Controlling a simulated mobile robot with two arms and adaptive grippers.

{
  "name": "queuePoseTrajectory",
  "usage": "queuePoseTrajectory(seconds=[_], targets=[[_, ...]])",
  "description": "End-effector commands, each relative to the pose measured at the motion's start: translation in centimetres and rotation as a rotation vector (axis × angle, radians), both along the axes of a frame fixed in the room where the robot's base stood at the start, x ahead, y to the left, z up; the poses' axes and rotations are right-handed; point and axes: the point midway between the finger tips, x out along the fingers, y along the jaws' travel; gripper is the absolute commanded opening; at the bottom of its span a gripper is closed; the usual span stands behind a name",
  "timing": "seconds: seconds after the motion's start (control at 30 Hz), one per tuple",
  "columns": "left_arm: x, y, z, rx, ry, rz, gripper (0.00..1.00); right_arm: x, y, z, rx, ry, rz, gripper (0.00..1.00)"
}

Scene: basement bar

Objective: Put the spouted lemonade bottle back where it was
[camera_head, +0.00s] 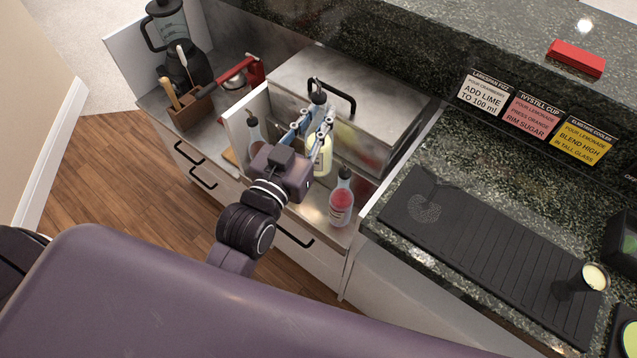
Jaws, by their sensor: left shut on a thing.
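The spouted lemonade bottle (323,160), with pale yellow contents, stands upright or nearly so on the steel counter in front of the steel ice chest. My left gripper (315,121) reaches in from the left and is shut on it near its neck and dark spout. The gripper body hides part of the bottle, and I cannot tell whether its base touches the counter. A spouted bottle with red contents (342,200) stands to its right, near the counter's front edge. Another spouted bottle (253,132) stands to its left. My right gripper is not in view.
The steel chest (372,125) with a black handle is close behind. A white divider (236,118) stands on the left. Further left are a wooden caddy (192,112), a red-handled press (238,82) and a blender (168,28).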

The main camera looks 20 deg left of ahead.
Motion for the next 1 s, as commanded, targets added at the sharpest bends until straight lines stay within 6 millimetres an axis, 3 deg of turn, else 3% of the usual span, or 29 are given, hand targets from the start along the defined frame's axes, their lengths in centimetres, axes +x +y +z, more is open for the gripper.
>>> queuePoseTrajectory(seconds=[0.1,0.4,1.0], targets=[[-0.1,0.0,-3.4,0.001,0.003,0.0,0.0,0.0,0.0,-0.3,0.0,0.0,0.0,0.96],[0.0,0.0,-10.8,0.0,-0.001,0.0,0.0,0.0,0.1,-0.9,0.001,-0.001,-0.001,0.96],[0.0,0.0,-17.0,-0.001,-0.006,0.001,0.0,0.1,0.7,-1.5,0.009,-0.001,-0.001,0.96]])
